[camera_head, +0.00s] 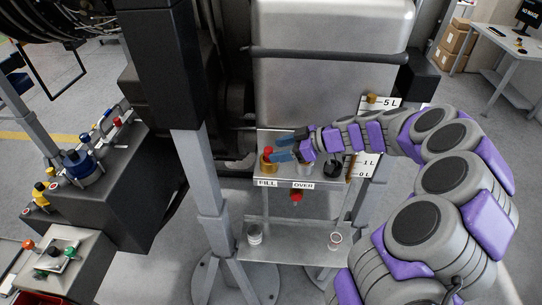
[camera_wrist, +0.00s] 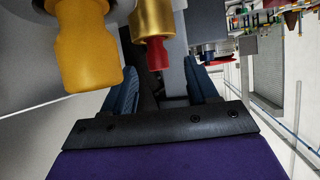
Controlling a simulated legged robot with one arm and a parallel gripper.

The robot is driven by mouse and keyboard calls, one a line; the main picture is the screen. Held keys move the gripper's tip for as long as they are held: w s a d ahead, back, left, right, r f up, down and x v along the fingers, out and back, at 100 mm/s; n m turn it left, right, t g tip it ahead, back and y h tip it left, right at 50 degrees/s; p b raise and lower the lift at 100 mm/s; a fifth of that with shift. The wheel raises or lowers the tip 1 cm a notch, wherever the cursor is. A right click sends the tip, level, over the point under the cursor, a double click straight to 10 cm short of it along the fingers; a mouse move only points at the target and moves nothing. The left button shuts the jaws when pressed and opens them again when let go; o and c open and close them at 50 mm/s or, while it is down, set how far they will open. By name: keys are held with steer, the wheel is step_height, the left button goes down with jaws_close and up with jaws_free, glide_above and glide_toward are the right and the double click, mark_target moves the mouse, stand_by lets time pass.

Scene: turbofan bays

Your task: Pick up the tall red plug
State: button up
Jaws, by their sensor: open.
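In the head view a red plug (camera_head: 268,151) stands on a yellow-brass fitting (camera_head: 266,166) at the left end of the small shelf, above the FILL label. My gripper (camera_head: 279,148) reaches in from the right at about plug height, its blue fingers apart and their tips close to the plug. In the wrist view my gripper (camera_wrist: 165,82) is open with nothing between its pads. A red piece (camera_wrist: 157,55) on a brass cylinder (camera_wrist: 153,18) shows beyond the fingers, between them and nearer the left one. I cannot tell whether a finger touches it.
A yellow-orange part (camera_wrist: 86,48) is close by the left finger in the wrist view. A red valve handle (camera_head: 297,197) hangs below the OVER label (camera_head: 303,185). A lower shelf (camera_head: 298,241) holds two small cups. A large grey tank (camera_head: 333,70) stands behind.

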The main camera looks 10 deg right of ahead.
mark_target(270, 148)
steer(key=a, duration=0.3)
steer(key=shift+w+a+f, duration=0.2)
steer(key=shift+w+f, duration=0.15)
steer(key=shift+w, duration=0.05)
steer(key=shift+w+d+f, duration=0.2)
steer(key=shift+w+f, duration=0.55)
steer(key=shift+w, duration=0.05)
steer(key=shift+s+d, duration=0.15)
steer(key=shift+d, duration=0.3)
steer(key=shift+w+a, duration=0.2)
steer(key=shift+a, duration=0.75)
steer(key=c, duration=0.4)
steer(key=shift+a, duration=0.15)
steer(key=shift+c, duration=1.7)
steer(key=shift+d, duration=0.45)
steer(key=shift+c, duration=1.4)
jaws_close()
steer(key=shift+a+r, duration=0.1)
steer(key=shift+r, duration=0.05)
